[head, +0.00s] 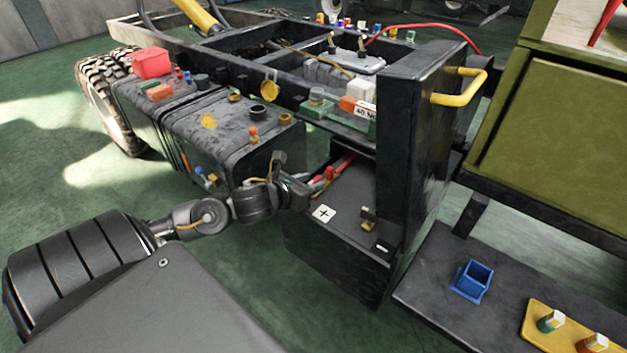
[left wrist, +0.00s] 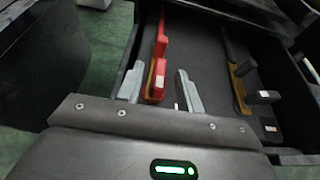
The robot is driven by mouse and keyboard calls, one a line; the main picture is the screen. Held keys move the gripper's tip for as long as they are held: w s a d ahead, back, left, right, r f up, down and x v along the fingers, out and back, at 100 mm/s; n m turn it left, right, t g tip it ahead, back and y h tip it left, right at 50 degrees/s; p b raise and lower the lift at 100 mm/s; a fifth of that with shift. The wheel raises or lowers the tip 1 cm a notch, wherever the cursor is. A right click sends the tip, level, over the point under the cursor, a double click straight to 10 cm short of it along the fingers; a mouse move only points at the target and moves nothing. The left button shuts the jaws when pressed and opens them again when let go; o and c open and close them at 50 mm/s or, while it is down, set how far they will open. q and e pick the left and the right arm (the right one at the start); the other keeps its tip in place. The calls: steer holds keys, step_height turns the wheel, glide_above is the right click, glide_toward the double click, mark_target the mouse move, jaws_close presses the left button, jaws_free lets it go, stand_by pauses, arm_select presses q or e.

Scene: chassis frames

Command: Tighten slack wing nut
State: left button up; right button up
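A dark battery (head: 345,235) with a white plus label (head: 324,213) and a minus label (head: 382,247) sits low in the chassis. A red terminal clamp (left wrist: 157,78) with a brass strip lies over its plus side. My left gripper (head: 305,186) is at that side; in the left wrist view its two grey fingers stand apart, with the red clamp between them. I cannot see contact. A brass and dark clamp (head: 368,218) sits at the minus terminal; it also shows in the left wrist view (left wrist: 243,70). I cannot make out a wing nut clearly. My right gripper is not in view.
A black upright panel (head: 410,140) with a yellow handle (head: 460,88) stands right of the battery. A black tank (head: 215,125) is to the left. A low shelf (head: 435,275) at right holds a blue holder (head: 471,280) and a yellow tray (head: 535,312). Green floor is clear in front.

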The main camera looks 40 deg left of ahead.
arm_select(q)
steer(key=shift+x, duration=1.2)
steer(key=shift+c, duration=0.5)
